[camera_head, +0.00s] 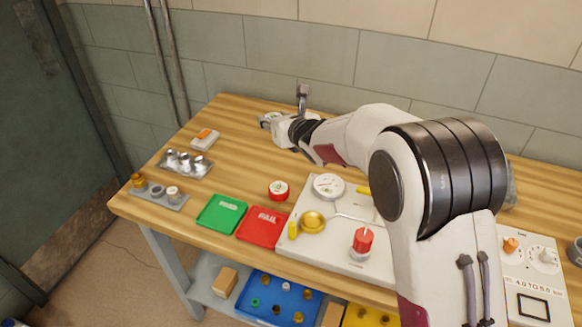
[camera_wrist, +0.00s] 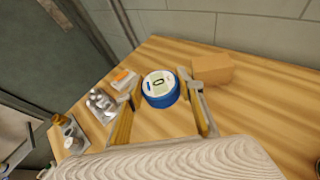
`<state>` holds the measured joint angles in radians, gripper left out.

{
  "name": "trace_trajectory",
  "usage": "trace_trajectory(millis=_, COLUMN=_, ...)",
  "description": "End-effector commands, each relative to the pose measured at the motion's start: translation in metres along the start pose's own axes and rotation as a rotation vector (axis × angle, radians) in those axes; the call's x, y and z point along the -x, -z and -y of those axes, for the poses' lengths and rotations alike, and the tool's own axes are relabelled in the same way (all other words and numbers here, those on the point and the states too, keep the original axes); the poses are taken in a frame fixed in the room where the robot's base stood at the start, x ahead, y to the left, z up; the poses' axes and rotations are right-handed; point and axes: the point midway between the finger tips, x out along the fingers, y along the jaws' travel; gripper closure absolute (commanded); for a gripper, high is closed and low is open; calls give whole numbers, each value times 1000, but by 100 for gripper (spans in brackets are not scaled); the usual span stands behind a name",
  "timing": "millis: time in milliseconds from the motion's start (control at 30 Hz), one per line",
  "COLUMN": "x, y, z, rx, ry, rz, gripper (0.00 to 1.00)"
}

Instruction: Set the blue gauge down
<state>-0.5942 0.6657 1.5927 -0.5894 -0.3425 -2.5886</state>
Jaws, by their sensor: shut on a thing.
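The blue gauge (camera_wrist: 160,89) is a round disc with a blue rim and a white face with a small dark display. In the wrist view it sits between the two fingers of my gripper (camera_wrist: 159,84), which is shut on it. Its face points up. I cannot tell whether its underside touches the wooden table (camera_wrist: 255,115). In the head view my gripper (camera_head: 268,121) is over the far left part of the table, and the blue gauge cannot be made out there.
A brown box (camera_wrist: 212,69) stands close to the right finger. A white and orange device (camera_head: 205,139) and metal fittings (camera_head: 185,163) lie left. A green tray (camera_head: 221,212), a red tray (camera_head: 263,226) and a red gauge (camera_head: 279,190) are nearer the front.

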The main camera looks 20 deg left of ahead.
Motion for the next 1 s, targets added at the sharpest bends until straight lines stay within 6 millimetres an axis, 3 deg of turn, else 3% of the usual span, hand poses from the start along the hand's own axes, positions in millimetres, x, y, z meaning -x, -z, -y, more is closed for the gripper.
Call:
trace_trajectory(millis=767, x=2, y=31, z=45, rx=-60, ry=148, rz=11, gripper=90)
trace_trajectory(millis=1000, x=2, y=32, z=45, rx=-54, ry=135, rz=12, gripper=90)
